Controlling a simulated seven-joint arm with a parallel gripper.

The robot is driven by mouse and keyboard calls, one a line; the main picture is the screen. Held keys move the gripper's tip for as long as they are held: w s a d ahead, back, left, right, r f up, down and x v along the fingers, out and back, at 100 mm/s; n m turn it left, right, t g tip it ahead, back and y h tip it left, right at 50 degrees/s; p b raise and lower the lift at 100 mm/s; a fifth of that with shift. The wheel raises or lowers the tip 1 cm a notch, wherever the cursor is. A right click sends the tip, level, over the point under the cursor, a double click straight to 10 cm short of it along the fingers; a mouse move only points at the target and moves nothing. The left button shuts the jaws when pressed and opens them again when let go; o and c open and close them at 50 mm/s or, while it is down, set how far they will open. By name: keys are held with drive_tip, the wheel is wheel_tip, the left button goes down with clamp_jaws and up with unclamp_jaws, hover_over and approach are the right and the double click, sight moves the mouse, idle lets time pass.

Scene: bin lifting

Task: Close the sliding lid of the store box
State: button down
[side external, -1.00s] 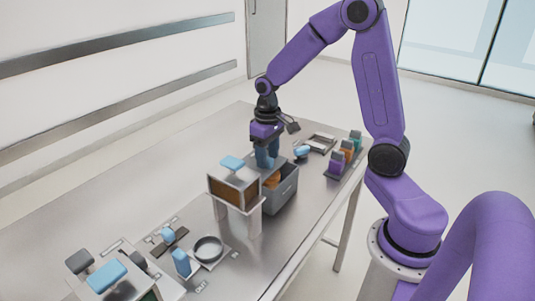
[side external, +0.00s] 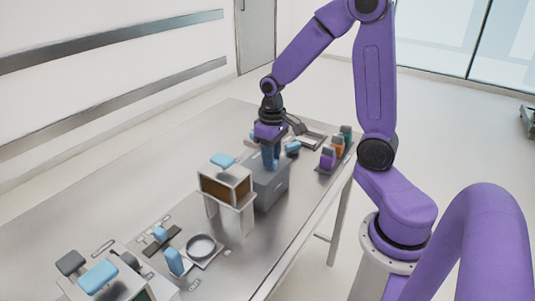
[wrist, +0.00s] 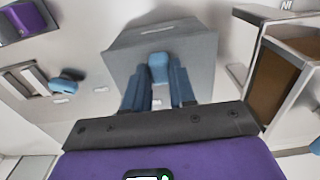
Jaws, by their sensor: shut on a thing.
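The store box (side external: 268,198) is a grey box standing on the metal table, just right of a box on legs. Its grey sliding lid (wrist: 192,48) covers the top, and no opening shows in either current view. A blue handle (wrist: 159,66) stands on the lid. My gripper (side external: 270,164) points down over the box, its blue fingers shut on the handle. The fingers (wrist: 159,90) lie on either side of the handle in the wrist view. The box's contents are hidden.
The brown-fronted box on legs (side external: 227,186) stands close by on the left, with a blue block (side external: 222,160) on top. Purple, orange and teal containers (side external: 328,157) stand at the right edge. Bare table lies on the left.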

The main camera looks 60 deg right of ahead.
drive_tip(key=shift+s, duration=0.2)
drive_tip(key=c, duration=0.9)
unclamp_jaws()
drive_tip(key=shift+r, duration=0.1)
wheel_tip(320, 180, up, 17)
drive_tip(key=shift+r, duration=0.15)
drive_tip(key=shift+a, duration=0.1)
drive_tip(key=s+a+f+n, duration=0.4)
drive_tip(key=s, duration=0.2)
drive_tip(key=s+a+f+n, duration=0.4)
drive_tip(key=s, duration=0.2)
drive_tip(key=s+a+f+n, duration=0.4)
drive_tip(key=s, duration=0.3)
drive_tip(key=shift+s+n, duration=0.1)
drive_tip(key=shift+n, duration=0.2)
